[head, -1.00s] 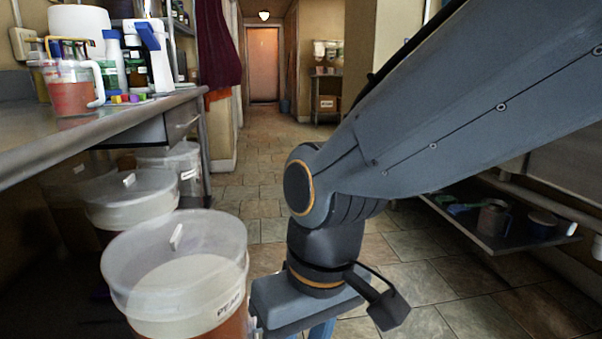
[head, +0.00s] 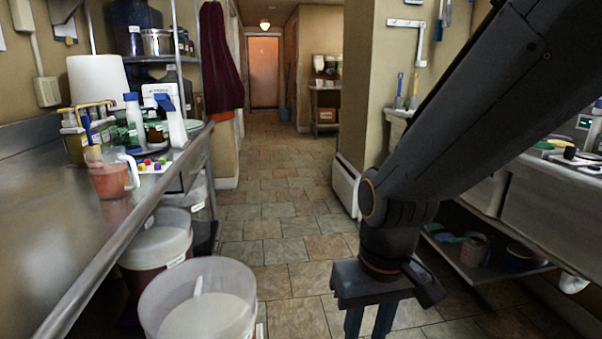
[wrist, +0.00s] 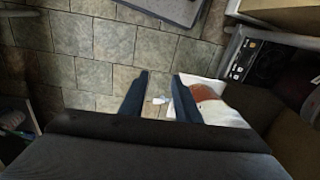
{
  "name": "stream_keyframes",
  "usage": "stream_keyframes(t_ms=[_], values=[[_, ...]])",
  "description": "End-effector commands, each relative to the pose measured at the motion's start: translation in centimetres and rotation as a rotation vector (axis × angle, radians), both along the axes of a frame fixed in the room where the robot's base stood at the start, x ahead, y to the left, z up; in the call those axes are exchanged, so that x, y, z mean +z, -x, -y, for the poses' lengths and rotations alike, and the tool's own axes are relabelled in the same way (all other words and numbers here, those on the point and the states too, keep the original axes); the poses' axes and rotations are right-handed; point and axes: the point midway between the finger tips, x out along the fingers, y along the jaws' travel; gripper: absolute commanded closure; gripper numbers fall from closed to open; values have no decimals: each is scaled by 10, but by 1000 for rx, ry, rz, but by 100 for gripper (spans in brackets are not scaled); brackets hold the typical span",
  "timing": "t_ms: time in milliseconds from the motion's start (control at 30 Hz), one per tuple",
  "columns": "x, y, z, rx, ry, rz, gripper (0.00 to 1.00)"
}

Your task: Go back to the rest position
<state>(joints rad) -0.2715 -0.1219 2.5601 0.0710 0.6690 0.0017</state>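My gripper (head: 369,322) hangs down in the head view, its two blue fingers apart over the tiled floor, to the right of the nearest bucket. In the wrist view my gripper (wrist: 161,82) shows both fingers with a clear gap and nothing held between them. The nearest ferment bucket (head: 205,310) stands at the lower left of the head view, translucent, with a pale inside and a small white piece standing up at its top. A second bucket (head: 157,240) stands behind it, partly under the counter.
A steel counter (head: 60,225) on the left carries a jug of red liquid (head: 112,178), bottles and small coloured blocks. A sink unit (head: 545,205) with a lower shelf stands on the right. The tiled aisle (head: 285,215) between is clear. A white-and-rust item (wrist: 212,100) lies below my fingers.

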Motion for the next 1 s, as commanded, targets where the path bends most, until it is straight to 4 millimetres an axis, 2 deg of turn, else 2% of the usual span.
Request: stream_keyframes(t_ms=[33, 500, 700, 1000], values=[[18, 3, 8, -21, 4, -3, 70], [96, 18, 73, -181, 37, -24, 70], [111, 22, 87, -216, 44, -27, 70], [111, 23, 89, -223, 45, -29, 70]])
